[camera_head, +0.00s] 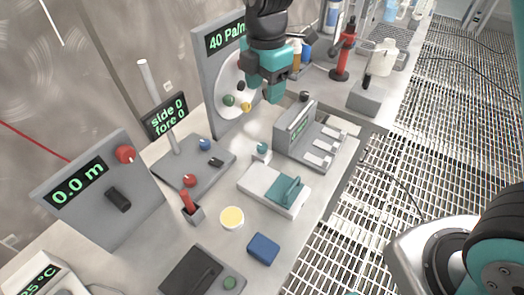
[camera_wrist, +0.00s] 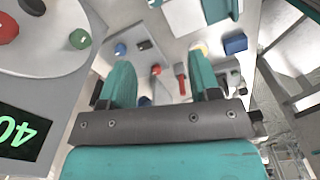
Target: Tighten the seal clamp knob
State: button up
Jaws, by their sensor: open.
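A grey upright panel (camera_head: 215,75) with a green display starting "40" carries a round pale plate with coloured knobs. In the head view I see a green knob (camera_head: 228,100), a yellow knob (camera_head: 246,106) and a black knob (camera_head: 241,86). The wrist view shows a red knob (camera_wrist: 8,28), the green knob (camera_wrist: 80,39) and a black knob (camera_wrist: 33,5) at its upper left. I cannot tell which is the seal clamp knob. My gripper (camera_head: 263,91) hangs in front of the plate's right side, open and empty, and hides part of it. Its teal fingers (camera_wrist: 161,65) point down toward the bench.
Grating floor (camera_head: 345,230) lies right of the bench.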

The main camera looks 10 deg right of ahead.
aim_at(262, 146)
jog(key=shift+n, duration=0.5)
jog(key=f, duration=0.6)
jog(key=f+p, duration=0.1)
jog(key=f, duration=0.5)
jog(key=w+f, duration=0.1)
jog(key=f, duration=0.5)
jog(key=shift+a+f+p, duration=0.15)
jog(key=shift+f+p, duration=0.15)
jog(key=shift+p, duration=0.1)
jog(key=c, duration=0.9)
